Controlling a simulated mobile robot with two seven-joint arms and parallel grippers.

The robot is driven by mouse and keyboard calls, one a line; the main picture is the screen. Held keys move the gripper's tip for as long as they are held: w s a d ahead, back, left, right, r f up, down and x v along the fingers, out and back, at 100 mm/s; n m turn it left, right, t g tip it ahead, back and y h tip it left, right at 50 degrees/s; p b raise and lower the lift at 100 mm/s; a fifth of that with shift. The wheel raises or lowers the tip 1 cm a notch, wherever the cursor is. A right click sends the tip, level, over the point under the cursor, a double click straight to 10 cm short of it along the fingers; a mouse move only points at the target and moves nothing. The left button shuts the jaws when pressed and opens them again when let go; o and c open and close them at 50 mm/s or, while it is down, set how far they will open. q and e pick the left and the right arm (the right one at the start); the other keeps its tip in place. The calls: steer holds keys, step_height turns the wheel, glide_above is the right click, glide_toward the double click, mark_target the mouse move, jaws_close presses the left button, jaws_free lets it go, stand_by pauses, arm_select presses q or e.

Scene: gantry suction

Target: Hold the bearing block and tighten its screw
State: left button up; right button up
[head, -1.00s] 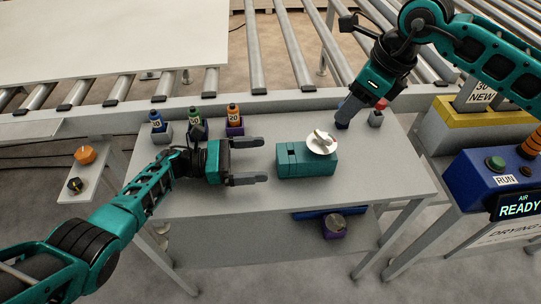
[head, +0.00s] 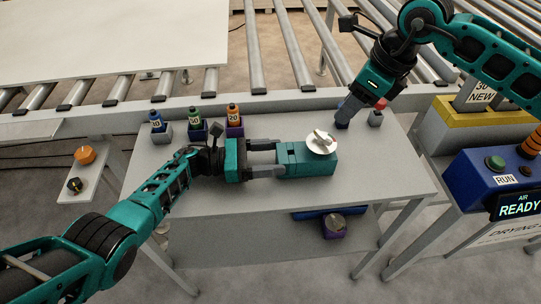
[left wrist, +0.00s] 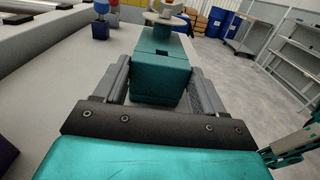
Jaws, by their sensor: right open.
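The teal bearing block (head: 308,164) lies on the grey table, with a white disc and screw knob (head: 322,142) on its top right part. My left gripper (head: 278,157) is at the block's left end, its two fingers on either side of that end. In the left wrist view the block (left wrist: 160,78) stands between the fingers (left wrist: 160,88), with a narrow gap seeming to show; contact cannot be told. My right gripper (head: 343,120) is over the table's back right, near a small red-topped item, apart from the block; its fingers are seen nearly edge-on.
A red-topped grey holder (head: 376,117) is at the back right. A roller conveyor (head: 255,60) runs behind. The table's front is clear.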

arm_select(q)
steer(key=c, duration=0.9)
steer(key=o, duration=1.2)
steer(key=c, duration=1.5)
